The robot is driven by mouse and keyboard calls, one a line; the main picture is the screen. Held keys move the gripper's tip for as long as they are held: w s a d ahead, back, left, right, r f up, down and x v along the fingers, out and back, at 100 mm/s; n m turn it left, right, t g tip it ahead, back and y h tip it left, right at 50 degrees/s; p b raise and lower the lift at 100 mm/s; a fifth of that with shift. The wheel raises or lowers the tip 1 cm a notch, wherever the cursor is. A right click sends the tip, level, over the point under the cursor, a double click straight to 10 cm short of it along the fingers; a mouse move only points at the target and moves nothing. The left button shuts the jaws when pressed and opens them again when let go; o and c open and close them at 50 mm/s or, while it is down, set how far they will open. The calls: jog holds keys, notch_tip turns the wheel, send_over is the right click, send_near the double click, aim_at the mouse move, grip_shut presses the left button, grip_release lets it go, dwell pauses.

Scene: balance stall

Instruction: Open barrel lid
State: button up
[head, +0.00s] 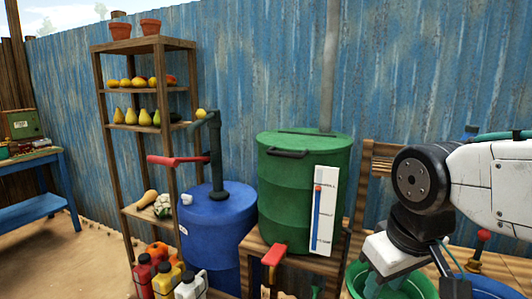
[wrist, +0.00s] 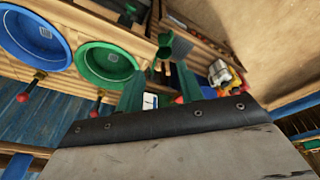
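The green barrel (head: 290,205) stands upright on a wooden stand in the middle of the head view. Its green lid (head: 300,141) lies flat on top and looks closed, with a dark handle (head: 288,153) at the front rim. My gripper (head: 412,284) is low at the right of the head view, apart from the barrel and below the lid's height. In the wrist view my gripper (wrist: 158,88) shows two green fingers spread apart, with nothing held between them. The fingertips are partly hard to make out in the head view.
A white gauge board (head: 322,212) and a red-handled tap (head: 273,256) are at the barrel's front. Left are a blue barrel (head: 215,235) with a pump (head: 212,150) and a shelf (head: 146,45). Blue (wrist: 12,45) and green (wrist: 84,62) basins show in the wrist view.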

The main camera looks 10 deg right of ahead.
jog(key=w+r+n+t, duration=0.2)
jog(key=w+n+t, duration=0.55)
jog(key=w, duration=1.45)
jog(key=n+t+y, duration=0.3)
jog(key=n+t, duration=0.6)
jog(key=n, duration=0.4)
send_near(285, 156)
jog(key=w, duration=0.4)
jog(key=shift+m, duration=0.25)
jog(key=w, duration=0.2)
jog(key=w+a+r, duration=0.1)
jog(key=w, duration=0.3)
jog(key=shift+w+a+r, duration=0.2)
jog(key=shift+w+a, duration=0.05)
jog(key=shift+w, duration=0.1)
grip_shut()
